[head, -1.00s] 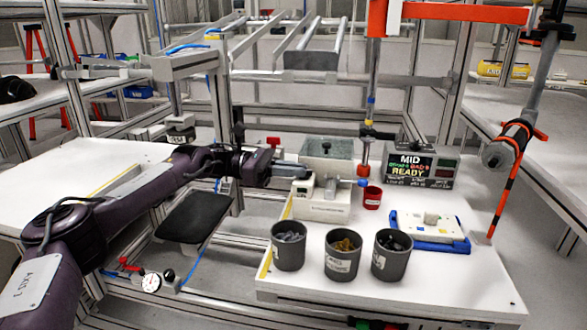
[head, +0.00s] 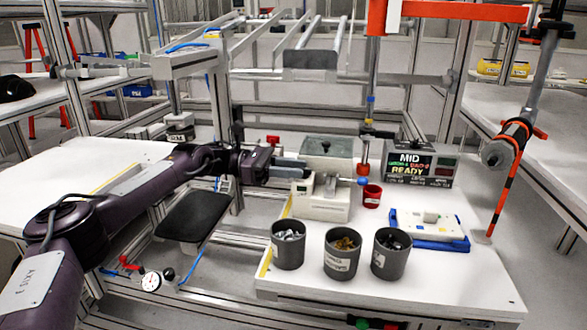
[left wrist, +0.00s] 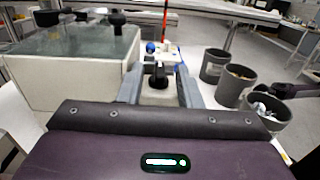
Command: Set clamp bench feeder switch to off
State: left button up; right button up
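The feeder (head: 320,205) is a beige box with a grey top on the white bench, in the middle of the head view. A small beige switch housing (head: 302,188) sits at its near left side. In the left wrist view a black knob (left wrist: 159,74) stands on this housing, between the two grey fingers of my left gripper (left wrist: 160,88). The fingers are apart, one on each side; whether either touches the housing cannot be told. In the head view my left gripper (head: 297,172) partly hides the housing.
Three grey cups (head: 341,254) with small parts stand at the bench's front. A red cup (head: 372,196), a display reading MID and READY (head: 418,165), and a blue-edged fixture (head: 430,228) stand to the right. An orange-striped hanging tool (head: 507,165) is at far right.

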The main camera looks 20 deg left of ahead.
pick_arm(q)
jog(key=v, duration=0.7)
jog(key=shift+a, duration=0.3)
pick_arm(e)
jog(key=shift+s+r, duration=0.15)
jog(key=shift+r, duration=0.4)
jog(key=shift+s+f, duration=0.1)
